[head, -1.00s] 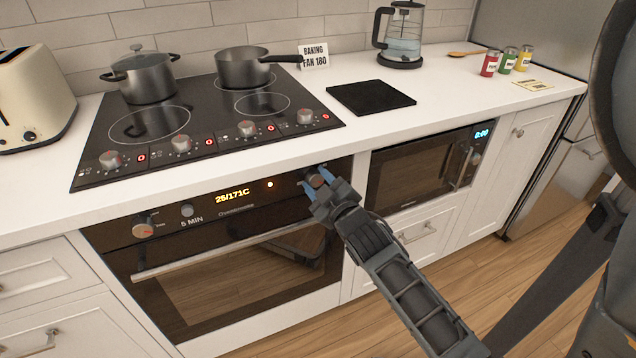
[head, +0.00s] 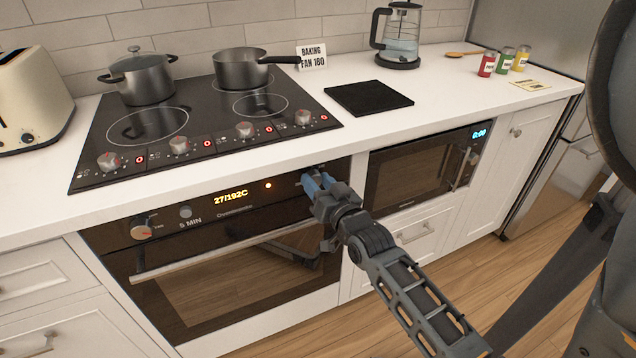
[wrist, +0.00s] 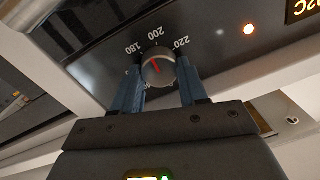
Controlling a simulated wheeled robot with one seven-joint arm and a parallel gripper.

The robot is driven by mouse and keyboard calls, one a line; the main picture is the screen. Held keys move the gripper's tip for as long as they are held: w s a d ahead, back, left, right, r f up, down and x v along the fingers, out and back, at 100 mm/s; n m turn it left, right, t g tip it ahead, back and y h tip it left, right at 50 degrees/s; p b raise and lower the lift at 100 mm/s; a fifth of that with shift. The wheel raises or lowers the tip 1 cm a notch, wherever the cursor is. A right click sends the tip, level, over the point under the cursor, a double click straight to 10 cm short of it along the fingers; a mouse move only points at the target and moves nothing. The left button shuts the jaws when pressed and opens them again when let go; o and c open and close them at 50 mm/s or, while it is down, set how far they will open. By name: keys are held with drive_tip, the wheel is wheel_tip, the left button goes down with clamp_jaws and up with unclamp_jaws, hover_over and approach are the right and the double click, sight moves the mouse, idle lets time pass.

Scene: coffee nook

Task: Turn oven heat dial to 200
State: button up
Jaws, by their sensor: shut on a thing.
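The heat dial (wrist: 160,70) shows in the wrist view as a round grey knob with a red pointer line. The pointer points up and slightly left, between 180 and 200, nearer 200. My gripper (wrist: 161,77) is shut on the dial, one blue finger on each side. In the head view my gripper (head: 316,182) is at the right end of the oven panel and hides the dial. The oven display (head: 231,197) reads 27/192C in yellow.
The oven (head: 210,289) has a horizontal door handle (head: 205,260) below the panel. A second oven knob (head: 143,229) is at the panel's left. The white counter edge (head: 215,182) overhangs above. A microwave (head: 420,172) is to the right. A sign (head: 312,56) reads BAKING FAN 180.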

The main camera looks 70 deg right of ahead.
drive_tip(key=shift+f+m, duration=0.2)
drive_tip(key=shift+m, duration=1.8)
drive_tip(key=o, duration=1.1)
drive_tip(key=shift+r, duration=0.1)
drive_tip(key=shift+c, duration=0.2)
drive_tip(key=shift+s, duration=0.1)
drive_tip(key=v, duration=0.7)
drive_tip(key=shift+s+a+b, duration=0.2)
drive_tip(key=shift+a+b, duration=0.1)
drive_tip(key=shift+a, duration=0.05)
